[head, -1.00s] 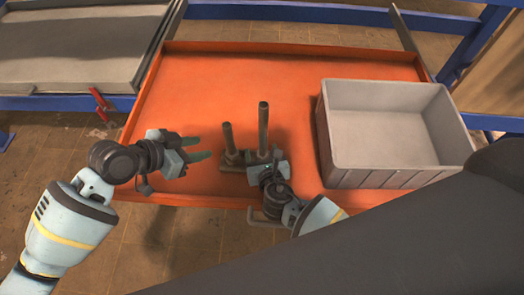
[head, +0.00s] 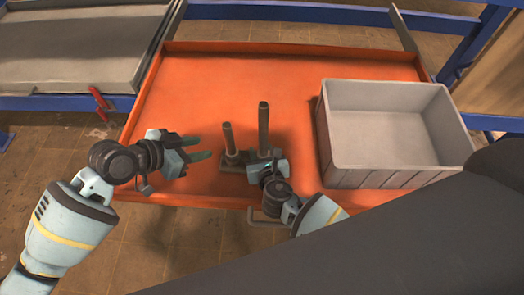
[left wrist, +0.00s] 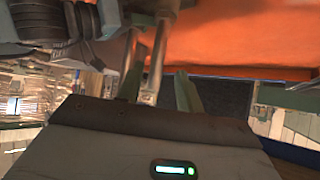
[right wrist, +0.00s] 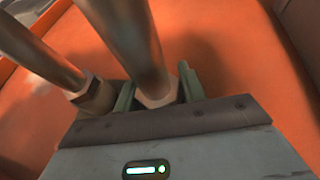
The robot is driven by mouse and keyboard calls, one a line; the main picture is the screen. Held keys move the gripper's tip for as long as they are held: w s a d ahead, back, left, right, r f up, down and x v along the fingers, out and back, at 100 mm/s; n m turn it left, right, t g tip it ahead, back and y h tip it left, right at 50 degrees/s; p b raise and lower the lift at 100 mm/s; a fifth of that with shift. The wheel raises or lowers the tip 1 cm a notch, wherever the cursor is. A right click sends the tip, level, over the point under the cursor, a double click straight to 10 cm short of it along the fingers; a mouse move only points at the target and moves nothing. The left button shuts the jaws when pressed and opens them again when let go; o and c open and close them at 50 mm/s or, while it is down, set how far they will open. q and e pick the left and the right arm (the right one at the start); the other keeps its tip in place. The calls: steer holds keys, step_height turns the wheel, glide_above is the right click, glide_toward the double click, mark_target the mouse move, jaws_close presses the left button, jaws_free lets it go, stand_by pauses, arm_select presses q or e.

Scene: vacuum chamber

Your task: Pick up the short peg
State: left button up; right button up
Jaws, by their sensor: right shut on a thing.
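The short peg (head: 228,139) stands upright on a dark base (head: 232,168) near the front of the orange table. The taller peg (head: 263,128) stands just to its right. My right gripper (right wrist: 157,82) is shut on the taller peg low down, near its hex collar; in the right wrist view the short peg (right wrist: 35,45) is to the left, outside the fingers. My left gripper (head: 206,147) is open and empty, left of the short peg and apart from it. The left wrist view shows a peg (left wrist: 156,60) beyond the open fingers; I cannot tell which.
A grey bin (head: 390,172) stands on the right of the orange table (head: 205,75), close to my right gripper. The back and left of the table are clear. A raised rim runs along its edges. A grey bench (head: 75,60) with a red clamp (head: 99,98) is at the left.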

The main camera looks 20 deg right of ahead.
stand_by(0.4)
arm_select(q)
steer(key=shift+o, duration=1.1)
steer(key=shift+w+d, duration=0.1)
steer(key=shift+d, duration=0.1)
step_height(320, 180, up, 7)
steer(key=n+g+y, duration=0.3)
steer(key=g+y, duration=0.1)
steer(key=y, duration=0.5)
glide_above(226, 127)
steer(key=shift+w+f, duration=0.1)
steer(key=shift+a+r+y, duration=0.1)
steer(key=shift+r+y, duration=0.2)
steer(key=shift+r, duration=0.2)
step_height(226, 127, down, 7)
steer(key=shift+r, duration=0.2)
steer(key=shift+w+f, duration=0.15)
steer(key=shift+f, duration=2.6)
jaws_close()
